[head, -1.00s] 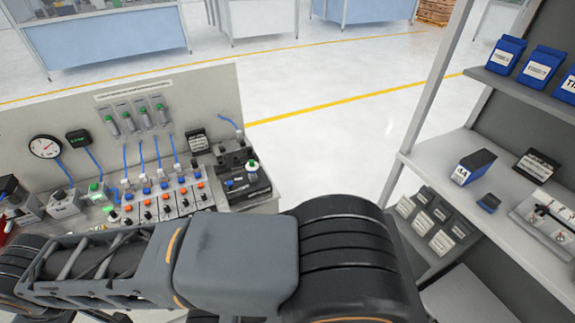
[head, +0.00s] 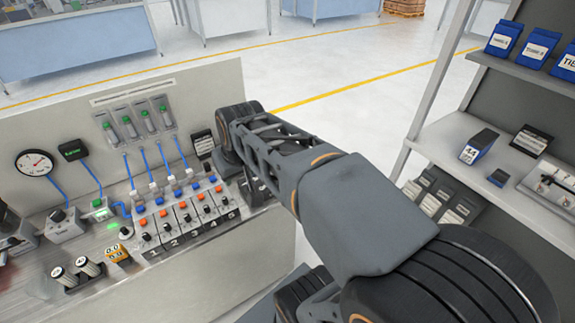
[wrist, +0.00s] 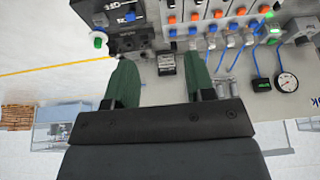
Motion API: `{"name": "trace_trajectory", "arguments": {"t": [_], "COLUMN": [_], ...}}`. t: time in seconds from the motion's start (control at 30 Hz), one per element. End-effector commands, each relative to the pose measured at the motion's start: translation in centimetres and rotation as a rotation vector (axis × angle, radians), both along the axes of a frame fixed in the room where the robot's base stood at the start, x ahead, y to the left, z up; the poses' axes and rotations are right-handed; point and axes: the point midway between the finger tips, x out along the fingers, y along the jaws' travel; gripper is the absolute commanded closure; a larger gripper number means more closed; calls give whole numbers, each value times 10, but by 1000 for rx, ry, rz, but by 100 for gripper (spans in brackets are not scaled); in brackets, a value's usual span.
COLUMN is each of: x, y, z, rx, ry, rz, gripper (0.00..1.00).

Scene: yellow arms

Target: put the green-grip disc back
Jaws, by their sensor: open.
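A small white piece with a green top (wrist: 98,38), which may be the green-grip disc, shows at the upper left of the wrist view. It stands at a dark device (wrist: 125,20) at one end of the bench; its disc shape is too small to make out. My arm hides it in the head view. My gripper (wrist: 162,66) shows in the wrist view with its two green fingers wide apart and nothing between them. The white piece lies beyond and to the left of the left finger, apart from it. My gripper does not show clearly in the head view.
The bench holds a row of numbered valve blocks (head: 180,212) with orange and blue knobs and blue tubes. A gauge (head: 35,163) stands on the back panel (head: 215,90). A shelf (head: 470,150) with boxes stands at the right.

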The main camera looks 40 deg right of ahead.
Motion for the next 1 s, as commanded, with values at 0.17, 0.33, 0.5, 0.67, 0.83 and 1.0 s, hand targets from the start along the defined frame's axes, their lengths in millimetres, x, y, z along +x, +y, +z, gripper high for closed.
{"name": "trace_trajectory", "arguments": {"t": [0.17, 0.33, 0.5, 0.67, 0.83, 1.0], "x": [46, 64, 75, 86, 95, 100], "y": [-78, -136, -162, -166, -169, -170], "z": [-14, -21, -38, -65, -88, -99], "rx": [4, 4, 5, 6, 5, 4], "ry": [5, 1, 2, 1, 0, -1], "rz": [-109, -169, -190, -191, -191, -191], "gripper": [50, 50, 50, 50, 50, 50]}}
